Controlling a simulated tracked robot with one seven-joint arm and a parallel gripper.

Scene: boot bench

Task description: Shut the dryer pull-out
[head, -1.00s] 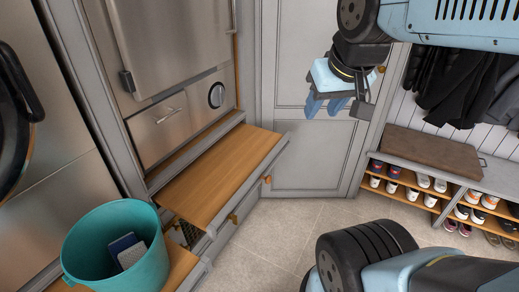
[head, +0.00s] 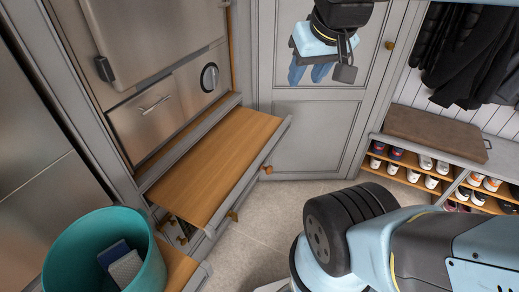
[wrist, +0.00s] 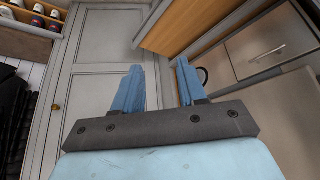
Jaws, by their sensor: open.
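The dryer pull-out is a wooden board (head: 220,150) with a grey front edge, standing out from beneath the dryer (head: 165,100) in the head view. My gripper (head: 312,76) is open and empty, in the air beyond and above the board's far right end, in front of the grey cabinet door. In the wrist view its two blue fingers (wrist: 160,85) stand apart with nothing between them. No contact with the pull-out shows.
A teal bucket (head: 70,245) with boxes in it stands at the lower left on another wooden surface. Knobs (head: 233,216) show below the board. A shoe bench (head: 430,128) with several shoes is at the right. Tiled floor (head: 260,215) lies clear in front.

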